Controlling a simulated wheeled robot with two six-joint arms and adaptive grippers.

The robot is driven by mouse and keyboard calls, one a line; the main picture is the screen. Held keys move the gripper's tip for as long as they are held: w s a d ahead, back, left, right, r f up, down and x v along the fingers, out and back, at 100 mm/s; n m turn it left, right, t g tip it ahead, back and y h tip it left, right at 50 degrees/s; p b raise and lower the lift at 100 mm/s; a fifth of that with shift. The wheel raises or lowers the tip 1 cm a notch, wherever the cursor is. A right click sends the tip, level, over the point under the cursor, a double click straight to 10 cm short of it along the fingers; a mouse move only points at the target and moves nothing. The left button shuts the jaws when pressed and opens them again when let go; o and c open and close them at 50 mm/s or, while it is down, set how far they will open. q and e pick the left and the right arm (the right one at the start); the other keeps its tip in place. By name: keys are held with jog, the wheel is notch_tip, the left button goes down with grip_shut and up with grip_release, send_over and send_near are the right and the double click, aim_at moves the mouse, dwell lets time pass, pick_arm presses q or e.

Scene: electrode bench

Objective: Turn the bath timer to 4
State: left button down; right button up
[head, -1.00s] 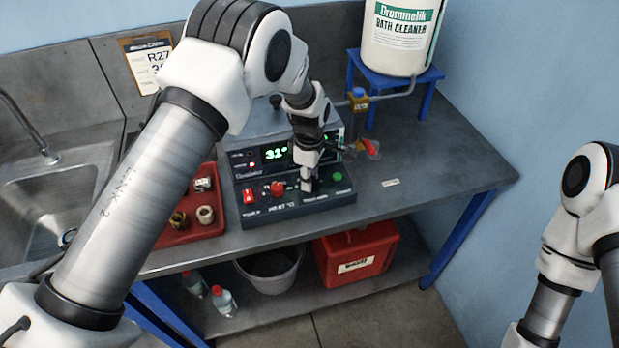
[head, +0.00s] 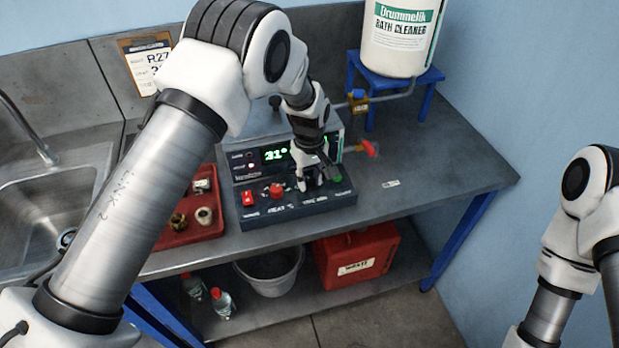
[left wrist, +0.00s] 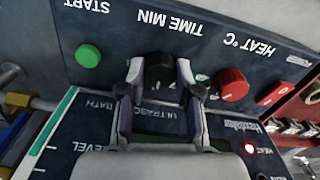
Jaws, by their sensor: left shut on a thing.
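The bath timer is a dark knob (left wrist: 160,66) under the upside-down label TIME MIN in the left wrist view. My left gripper (left wrist: 160,75) is shut on it, one finger on each side. In the head view the left gripper (head: 312,180) reaches down to the control panel (head: 262,212) and hides the knob. Some dial marks show beside the knob, but its pointer and setting cannot be read. The ultrasonic bath (head: 243,172) has a green display reading about 31°, partly covered by my wrist. My right gripper is out of view.
The red heat knob (left wrist: 231,84) and green start button (left wrist: 88,55) flank the timer closely. A red switch (head: 248,198) is further left. A red-handled tap (head: 370,149) sticks out at right. A red tray (head: 190,234) lies left; bench to the right is mostly clear.

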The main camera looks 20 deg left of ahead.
aim_at(310, 181)
pick_arm(q)
jog(key=shift+s+f, duration=0.25)
jog(key=c, duration=0.8)
grip_release()
jog(key=shift+w+r, duration=0.1)
jog(key=shift+w, duration=0.05)
jog(key=shift+r, duration=0.2)
notch_tip(310, 181, up, 12)
jog(key=shift+f, duration=0.25)
